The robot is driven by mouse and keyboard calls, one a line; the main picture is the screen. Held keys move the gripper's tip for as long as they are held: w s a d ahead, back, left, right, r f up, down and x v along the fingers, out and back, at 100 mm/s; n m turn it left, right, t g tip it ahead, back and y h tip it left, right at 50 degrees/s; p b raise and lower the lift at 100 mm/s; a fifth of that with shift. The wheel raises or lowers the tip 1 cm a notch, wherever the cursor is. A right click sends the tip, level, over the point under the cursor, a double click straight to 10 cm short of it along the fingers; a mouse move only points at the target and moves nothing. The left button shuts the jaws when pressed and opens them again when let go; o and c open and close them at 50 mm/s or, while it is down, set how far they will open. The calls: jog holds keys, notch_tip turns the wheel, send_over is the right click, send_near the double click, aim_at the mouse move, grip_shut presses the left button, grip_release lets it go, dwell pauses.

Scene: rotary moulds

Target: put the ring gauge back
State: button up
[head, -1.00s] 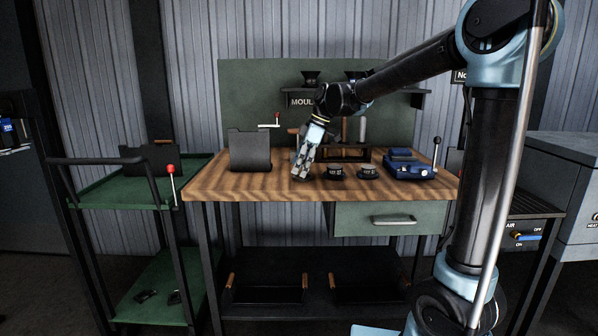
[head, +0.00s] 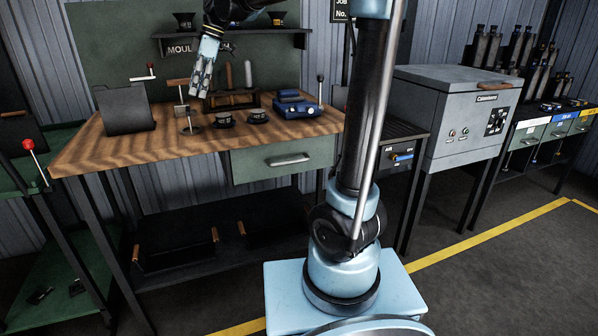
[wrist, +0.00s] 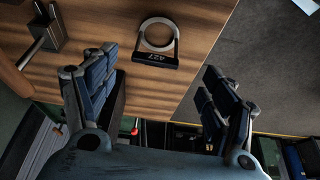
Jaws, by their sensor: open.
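The ring gauge, a pale metal ring with a dark labelled block, lies flat on the wooden bench in the wrist view (wrist: 158,42). In the head view it seems to be the dark flat ring (head: 191,130) near the bench's front edge, left of two dark labelled cups. My gripper (head: 201,88) points down above the bench, clear of the ring. In the wrist view its fingers are spread wide with nothing between them, and the ring shows beyond them. A metal stand with a post (head: 181,108) is behind the ring; a metal piece (wrist: 46,32) shows at upper left in the wrist view.
The labelled cups (head: 223,120) and (head: 257,116) and a blue device (head: 297,106) stand to the right. A black panel (head: 125,110) is at the left, a dark rack with upright pins (head: 232,98) behind. A shelf (head: 290,38) hangs near my gripper.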

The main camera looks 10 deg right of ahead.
jog(key=s+d+f+m, duration=0.1)
jog(key=d, duration=0.3)
jog(key=s+d+f+m+t, duration=0.1)
jog(key=s+d+f+m, duration=0.1)
jog(key=d, duration=0.2)
jog(key=s+d+f+m, duration=0.1)
jog(key=d+m, duration=0.1)
jog(key=d, duration=0.3)
jog(key=shift+s+f+h, duration=0.15)
jog(key=shift+f+h, duration=0.15)
jog(key=shift+f, duration=0.05)
jog(key=s+d+f+m+t+h, duration=0.1)
jog(key=s+d+f+m, duration=0.6)
jog(key=s+d+f, duration=0.2)
jog(key=s+d+f+m+t+h, duration=0.1)
jog(key=s+d+f+m+h, duration=0.1)
jog(key=s+d+f+m, duration=0.6)
jog(key=s+d+f, duration=0.2)
jog(key=d+f, duration=0.4)
jog(key=shift+s+f+h, duration=0.2)
jog(key=shift+s+h, duration=0.05)
jog(key=shift+h, duration=0.05)
jog(key=shift+d, duration=0.1)
